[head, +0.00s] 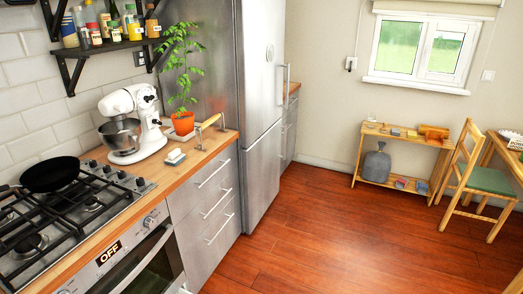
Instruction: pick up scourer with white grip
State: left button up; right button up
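A small block-shaped item with a white top (175,155) lies on the wooden counter, in front of the plant pot and to the right of the stand mixer. It looks like the scourer with white grip, but it is too small to be sure. Nothing touches it from above. Neither of my grippers is in the head view.
A white stand mixer (133,122), an orange plant pot (183,124) and a brass-coloured curved fixture (208,124) stand close by. The gas hob (60,212) with a black pan (50,174) is at left. The steel fridge (262,75) rises behind. The wooden floor (320,235) is clear.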

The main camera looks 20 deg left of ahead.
aim_at(175, 157)
jog(key=i+l+z, duration=0.1)
jog(key=i+l, duration=0.25)
jog(key=i+l+z, duration=0.15)
jog(key=i+l, duration=0.15)
jog(key=i, duration=0.25)
jog(key=i+l+z, duration=0.1)
jog(key=i, duration=0.35)
jog(key=i+j+u, duration=0.1)
jog(key=i+u, duration=0.7)
jog(key=i+l+u, duration=0.2)
jog(key=u, duration=0.2)
jog(key=i+l+u, duration=0.4)
jog(key=i+j, duration=0.05)
jog(key=j, duration=0.05)
